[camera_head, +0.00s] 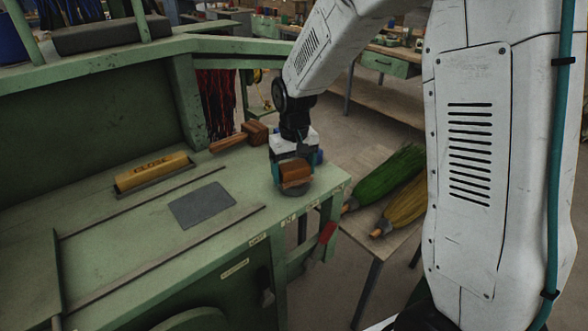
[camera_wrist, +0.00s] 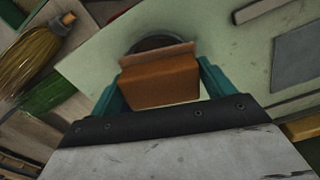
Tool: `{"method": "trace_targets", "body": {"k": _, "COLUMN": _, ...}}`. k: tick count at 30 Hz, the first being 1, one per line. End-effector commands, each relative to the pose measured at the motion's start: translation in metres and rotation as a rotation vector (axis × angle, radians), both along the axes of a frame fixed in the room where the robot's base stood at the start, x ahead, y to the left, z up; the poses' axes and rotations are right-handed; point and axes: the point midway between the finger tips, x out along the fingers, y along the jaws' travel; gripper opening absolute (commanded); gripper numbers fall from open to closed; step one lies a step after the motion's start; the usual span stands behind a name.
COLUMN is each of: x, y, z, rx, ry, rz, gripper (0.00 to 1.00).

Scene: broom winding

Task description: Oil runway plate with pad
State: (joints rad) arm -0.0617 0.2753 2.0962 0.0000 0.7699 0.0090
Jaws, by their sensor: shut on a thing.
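My gripper (camera_head: 294,160) is shut on a brown block-shaped pad (camera_head: 296,173) near the right end of the green bench (camera_head: 130,230). In the wrist view the pad (camera_wrist: 160,82) sits between my teal fingers, with a thin paler layer along one edge. A dark round dish (camera_wrist: 150,44) lies just beyond or under the pad; I cannot tell whether they touch. The runway plate (camera_head: 201,204) is a flat grey rectangle on the bench, left of my gripper, between two dark rails. It also shows at the right of the wrist view (camera_wrist: 298,55).
A wooden mallet (camera_head: 241,136) lies behind my gripper. A yellow block marked CLOSE (camera_head: 152,172) sits in a slot behind the plate. A green broom (camera_head: 388,176) and a yellow broom (camera_head: 405,206) lie on a side table at right. The bench between pad and plate looks clear.

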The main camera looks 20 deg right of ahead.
Motion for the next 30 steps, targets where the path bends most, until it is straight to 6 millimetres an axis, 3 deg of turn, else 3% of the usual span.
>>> {"method": "trace_targets", "body": {"k": 16, "x": -0.001, "y": 0.000, "z": -0.001, "rx": 0.000, "ry": 0.002, "rz": 0.000, "gripper": 0.63}}
{"method": "trace_targets", "body": {"k": 30, "x": 0.000, "y": 0.000, "z": 0.035, "rx": 0.000, "ry": -0.001, "rz": 0.000, "gripper": 0.63}}
